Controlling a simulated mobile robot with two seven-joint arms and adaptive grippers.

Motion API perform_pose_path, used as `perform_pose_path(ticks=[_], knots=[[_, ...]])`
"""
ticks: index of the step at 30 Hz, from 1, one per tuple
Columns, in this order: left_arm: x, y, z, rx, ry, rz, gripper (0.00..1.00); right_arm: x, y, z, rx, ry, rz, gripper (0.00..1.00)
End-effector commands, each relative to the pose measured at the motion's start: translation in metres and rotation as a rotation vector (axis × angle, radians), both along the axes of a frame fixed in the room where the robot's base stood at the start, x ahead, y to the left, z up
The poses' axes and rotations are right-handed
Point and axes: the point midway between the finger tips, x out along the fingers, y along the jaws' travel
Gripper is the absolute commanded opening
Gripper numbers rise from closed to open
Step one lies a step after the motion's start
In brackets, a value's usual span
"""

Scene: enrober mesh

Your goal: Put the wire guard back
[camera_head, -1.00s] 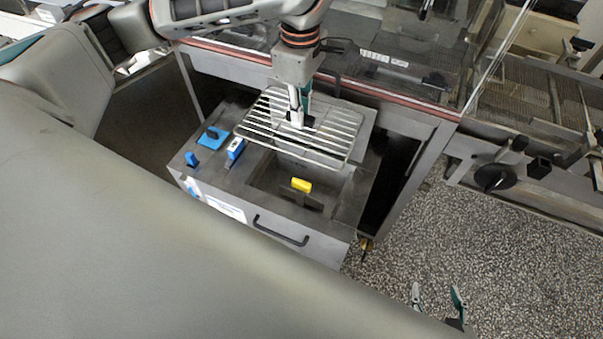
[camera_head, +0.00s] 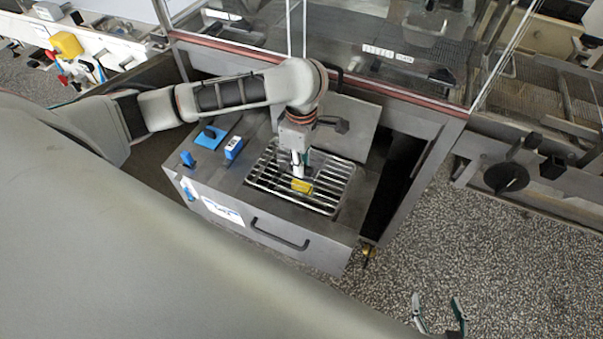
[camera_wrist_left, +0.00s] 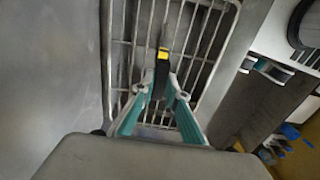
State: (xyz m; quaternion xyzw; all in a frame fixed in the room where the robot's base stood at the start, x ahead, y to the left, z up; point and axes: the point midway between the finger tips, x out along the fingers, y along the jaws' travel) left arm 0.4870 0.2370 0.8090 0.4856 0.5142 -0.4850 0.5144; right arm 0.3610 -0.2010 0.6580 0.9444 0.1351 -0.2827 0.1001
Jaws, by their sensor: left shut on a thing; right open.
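The wire guard (camera_head: 318,206), a rack of shiny parallel bars in a rounded frame, lies over the opening in the top of the grey cabinet (camera_head: 225,185). Its outline roughly matches the opening; I cannot tell if it rests flush all round. In the left wrist view the fingers (camera_wrist_left: 160,90) meet at a dark piece among the bars (camera_wrist_left: 122,60). My right gripper (camera_head: 438,314) is open and empty above the floor.
A raised grey lid (camera_head: 345,125) stands behind the opening. A clear-panelled machine with a red edge (camera_head: 400,95) stands behind.

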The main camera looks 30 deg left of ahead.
Motion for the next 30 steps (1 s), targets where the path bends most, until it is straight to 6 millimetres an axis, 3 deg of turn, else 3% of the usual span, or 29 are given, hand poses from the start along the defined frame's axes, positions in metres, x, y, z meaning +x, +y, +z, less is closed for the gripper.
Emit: perform_pose_path(ticks=[8, 22, 23, 24, 30], knots=[[-0.001, -0.001, -0.038, 0.000, 0.003, 0.001, 0.00, -0.002, 0.000, -0.013, -0.001, 0.006, 0.000, 0.57], [0.000, 0.000, -0.044, 0.000, 0.001, 0.000, 0.00, -0.003, 0.000, -0.018, -0.001, 0.010, 0.000, 0.57], [-0.001, 0.000, -0.044, 0.000, 0.001, 0.000, 0.19, -0.003, 0.000, -0.018, -0.001, 0.010, 0.000, 0.57], [0.000, 0.000, -0.043, 0.000, 0.001, 0.000, 0.29, -0.003, 0.000, -0.017, -0.001, 0.010, 0.000, 0.57], [0.000, 0.000, -0.043, 0.000, 0.001, 0.000, 0.30, -0.003, -0.001, -0.017, -0.001, 0.009, -0.001, 0.57]])
